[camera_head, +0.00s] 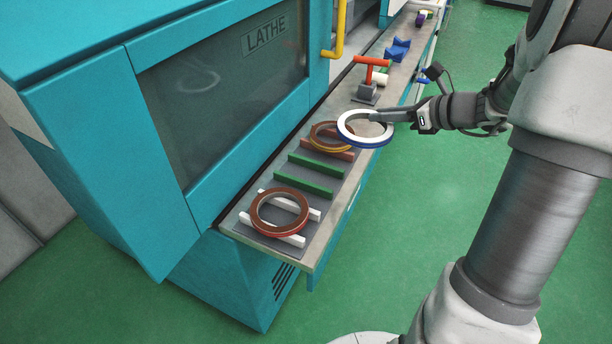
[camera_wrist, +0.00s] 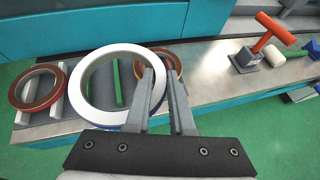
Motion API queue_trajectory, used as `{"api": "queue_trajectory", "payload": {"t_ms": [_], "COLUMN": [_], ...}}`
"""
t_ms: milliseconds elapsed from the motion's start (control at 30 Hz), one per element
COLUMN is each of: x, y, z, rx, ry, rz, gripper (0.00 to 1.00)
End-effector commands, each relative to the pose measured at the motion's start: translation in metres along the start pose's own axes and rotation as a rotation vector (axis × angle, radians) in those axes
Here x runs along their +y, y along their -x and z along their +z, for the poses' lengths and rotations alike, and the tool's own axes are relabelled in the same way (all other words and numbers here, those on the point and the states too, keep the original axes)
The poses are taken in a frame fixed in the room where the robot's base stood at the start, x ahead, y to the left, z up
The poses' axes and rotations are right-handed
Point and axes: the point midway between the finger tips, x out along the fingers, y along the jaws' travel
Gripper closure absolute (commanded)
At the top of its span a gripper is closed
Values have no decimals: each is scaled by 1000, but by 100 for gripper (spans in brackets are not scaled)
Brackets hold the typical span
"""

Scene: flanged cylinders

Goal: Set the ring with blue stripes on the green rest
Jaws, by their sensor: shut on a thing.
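A white ring with a blue outer band (camera_head: 364,142) is held in the air by its right side. My gripper (camera_head: 378,117) is shut on it; in the wrist view my gripper (camera_wrist: 160,76) has its fingers on either side of the ring's wall. The green rest (camera_head: 316,166) is two parallel green bars on a grey plate, with no ring on it. In the head view the ring is up and to the right of the green rest. In the wrist view the green rest (camera_wrist: 118,84) shows partly through the ring's opening.
A brown ring with red (camera_head: 277,230) lies on a white rest (camera_head: 313,214) at the near end. A red T-handle (camera_head: 371,62) and blue block (camera_head: 397,49) stand farther along. The lathe (camera_head: 225,90) borders the shelf.

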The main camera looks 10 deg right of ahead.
Motion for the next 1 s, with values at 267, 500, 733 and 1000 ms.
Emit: {"api": "queue_trajectory", "payload": {"t_ms": [267, 500, 733, 1000], "x": [6, 39, 70, 83], "y": [-4, -46, -87, -105], "z": [-2, -14, -23, -26], "rx": [1, 2, 1, 1], "ry": [-16, -17, -17, -18], "rz": [0, 4, 2, -2], "gripper": [100, 100, 100, 100]}}
